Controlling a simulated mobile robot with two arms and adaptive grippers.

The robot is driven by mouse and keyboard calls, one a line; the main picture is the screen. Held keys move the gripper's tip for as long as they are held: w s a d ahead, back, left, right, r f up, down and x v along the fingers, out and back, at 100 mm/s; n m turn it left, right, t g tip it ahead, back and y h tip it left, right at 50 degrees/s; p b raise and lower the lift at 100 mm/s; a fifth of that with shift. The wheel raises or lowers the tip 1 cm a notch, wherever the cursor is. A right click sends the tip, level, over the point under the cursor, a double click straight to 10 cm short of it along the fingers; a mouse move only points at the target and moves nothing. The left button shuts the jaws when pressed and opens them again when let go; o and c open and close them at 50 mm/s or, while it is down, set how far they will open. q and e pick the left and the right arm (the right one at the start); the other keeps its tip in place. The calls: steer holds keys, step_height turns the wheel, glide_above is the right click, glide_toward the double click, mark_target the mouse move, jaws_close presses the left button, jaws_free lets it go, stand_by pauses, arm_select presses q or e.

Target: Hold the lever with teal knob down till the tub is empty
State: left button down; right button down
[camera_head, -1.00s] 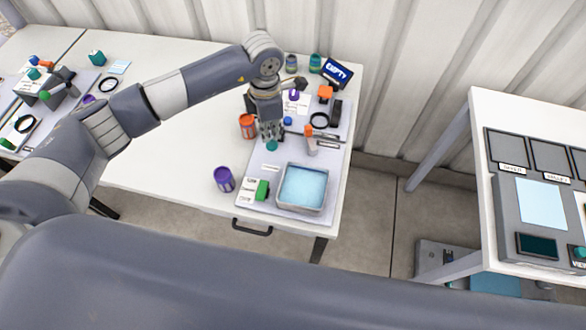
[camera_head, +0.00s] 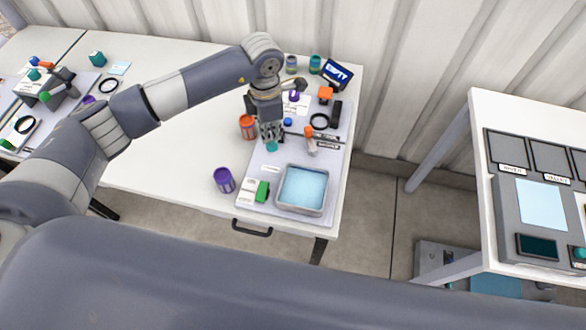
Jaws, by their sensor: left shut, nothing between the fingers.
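The teal knob (camera_head: 271,146) shows just below the fingertips of my left gripper (camera_head: 271,139), at the left side of the grey board. The gripper is shut with nothing between its fingers, and points down at the knob. I cannot tell whether they touch. The lever's arm is mostly hidden by the gripper. The square metal tub (camera_head: 287,204) stands at the board's front right and holds light blue liquid. My right gripper is not in view.

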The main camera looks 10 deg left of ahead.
mark_target(272, 143)
arm_select(q)
steer(key=shift+f, duration=0.1)
steer(key=shift+f+b, duration=2.75)
steer(key=shift+f, duration=0.1)
steer(key=shift+r, duration=0.1)
stand_by(2.2)
steer(key=shift+r+p, duration=1.7)
steer(key=shift+r, duration=1.15)
